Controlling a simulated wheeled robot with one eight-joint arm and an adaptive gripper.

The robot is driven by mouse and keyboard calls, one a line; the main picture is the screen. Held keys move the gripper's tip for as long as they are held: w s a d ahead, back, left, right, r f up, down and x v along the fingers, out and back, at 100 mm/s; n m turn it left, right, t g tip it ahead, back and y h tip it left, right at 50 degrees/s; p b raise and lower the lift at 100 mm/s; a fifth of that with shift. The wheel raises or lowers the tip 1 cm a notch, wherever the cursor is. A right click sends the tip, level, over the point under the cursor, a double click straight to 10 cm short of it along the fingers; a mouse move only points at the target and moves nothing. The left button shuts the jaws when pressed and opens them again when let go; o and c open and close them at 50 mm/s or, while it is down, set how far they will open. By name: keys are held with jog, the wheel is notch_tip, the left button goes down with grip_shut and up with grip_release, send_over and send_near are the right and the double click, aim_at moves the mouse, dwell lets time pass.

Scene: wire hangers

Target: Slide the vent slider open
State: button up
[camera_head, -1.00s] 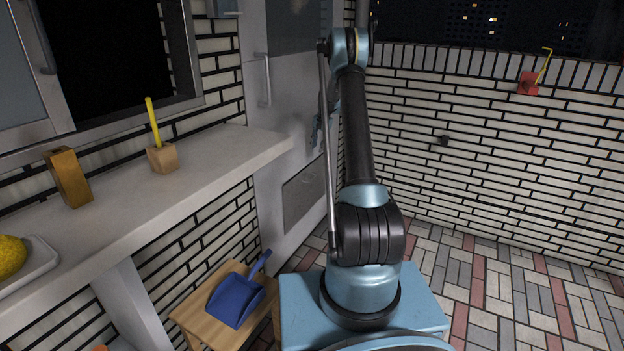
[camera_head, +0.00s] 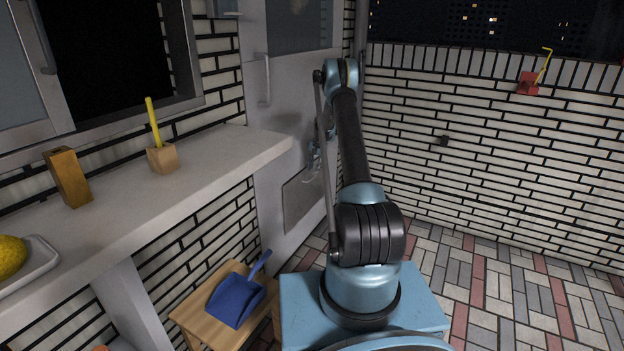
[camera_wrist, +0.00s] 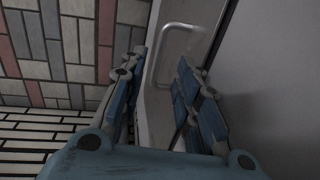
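My gripper (camera_wrist: 163,62) is open in the wrist view, its two blue-grey fingers apart with nothing held. A U-shaped metal handle (camera_wrist: 178,27) on a pale strip lies beyond and partly between the fingertips; contact is not visible. I cannot tell whether this handle is part of the vent slider. In the head view, the grey door (camera_head: 283,130) has a flat grey panel (camera_head: 300,200) on its lower part, partly hidden by my arm. My gripper (camera_head: 316,155) is beside the door above that panel, small and largely hidden behind my arm. No vent slots can be made out.
A counter (camera_head: 215,165) on the left bears a yellow-handled block (camera_head: 163,158) and a brown block (camera_head: 68,178). A blue dustpan (camera_head: 236,300) lies on a wooden stool (camera_head: 190,310). A vertical handle (camera_head: 264,80) is higher on the door. The tiled floor at right is clear.

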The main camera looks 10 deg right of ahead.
jog(key=shift+w+a+f, duration=0.1)
jog(key=shift+a+f, duration=0.05)
jog(key=shift+f, duration=0.75)
jog(key=shift+w+a+f, duration=0.1)
jog(key=shift+f, duration=0.85)
jog(key=shift+w+a+f, duration=0.1)
jog(key=shift+a+f, duration=0.05)
jog(key=shift+f, duration=0.75)
